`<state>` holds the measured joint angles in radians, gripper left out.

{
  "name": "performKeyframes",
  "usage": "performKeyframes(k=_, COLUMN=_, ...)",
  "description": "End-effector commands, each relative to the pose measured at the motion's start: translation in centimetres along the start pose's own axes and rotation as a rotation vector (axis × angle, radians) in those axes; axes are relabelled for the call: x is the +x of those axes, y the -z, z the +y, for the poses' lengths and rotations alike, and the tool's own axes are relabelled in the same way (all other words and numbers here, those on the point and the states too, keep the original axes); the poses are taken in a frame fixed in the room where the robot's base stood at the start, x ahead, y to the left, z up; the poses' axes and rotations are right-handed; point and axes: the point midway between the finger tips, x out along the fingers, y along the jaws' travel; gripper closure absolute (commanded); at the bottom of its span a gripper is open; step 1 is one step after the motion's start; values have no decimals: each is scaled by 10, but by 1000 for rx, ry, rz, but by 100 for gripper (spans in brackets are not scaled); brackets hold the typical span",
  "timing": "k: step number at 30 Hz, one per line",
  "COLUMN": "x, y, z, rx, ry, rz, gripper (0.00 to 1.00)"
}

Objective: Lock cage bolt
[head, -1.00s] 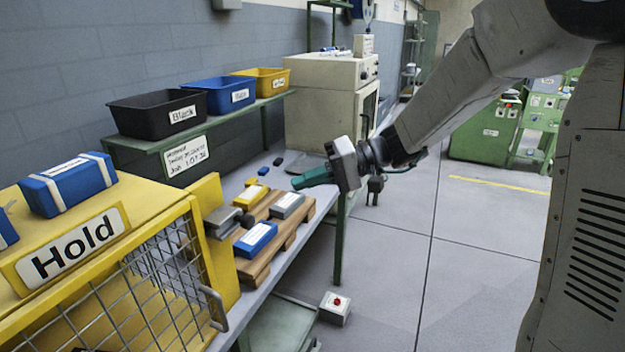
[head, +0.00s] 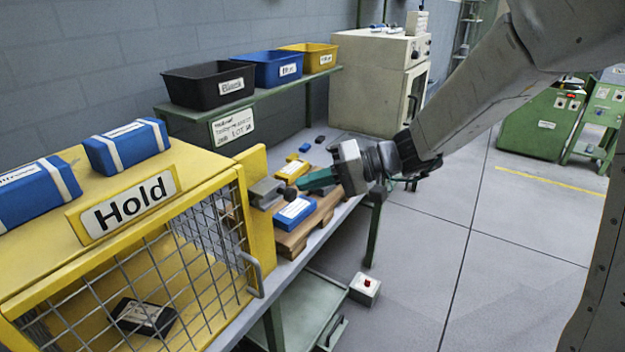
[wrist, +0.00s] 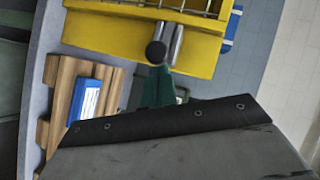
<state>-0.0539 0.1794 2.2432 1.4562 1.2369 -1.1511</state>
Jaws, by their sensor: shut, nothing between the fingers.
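The yellow cage (head: 205,180) with a "Hold" sign stands at the left in the head view, its mesh front facing me. The grey bolt (head: 266,191) with a dark round knob (head: 290,194) is at the cage's right end. In the wrist view the bolt (wrist: 173,44) shows as two grey bars against the yellow cage (wrist: 110,35), with the knob (wrist: 156,52) at their lower left. My gripper (head: 305,183) is shut and empty, its green fingers at the knob. In the wrist view the fingertips (wrist: 160,72) are just below the knob; I cannot tell if they touch.
A wooden pallet (head: 290,245) with a blue block (head: 295,211) and a yellow block (head: 292,170) lies beside the cage. A black block (head: 143,316) is inside the cage. Blue blocks (head: 127,146) lie on top. Labelled bins (head: 210,88) stand on a shelf behind.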

Motion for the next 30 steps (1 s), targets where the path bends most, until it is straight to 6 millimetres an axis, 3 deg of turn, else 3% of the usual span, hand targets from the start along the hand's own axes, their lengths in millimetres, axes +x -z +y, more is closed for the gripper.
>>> performKeyframes(k=12, x=25, y=-36, z=-22, rx=-1, ry=1, rz=-2, gripper=100)
performKeyframes(k=23, x=23, y=-35, z=-22, rx=-1, ry=2, rz=-7, gripper=100)
performKeyframes(k=30, x=-2, y=-12, z=-26, rx=-5, ry=3, rz=-3, gripper=100)
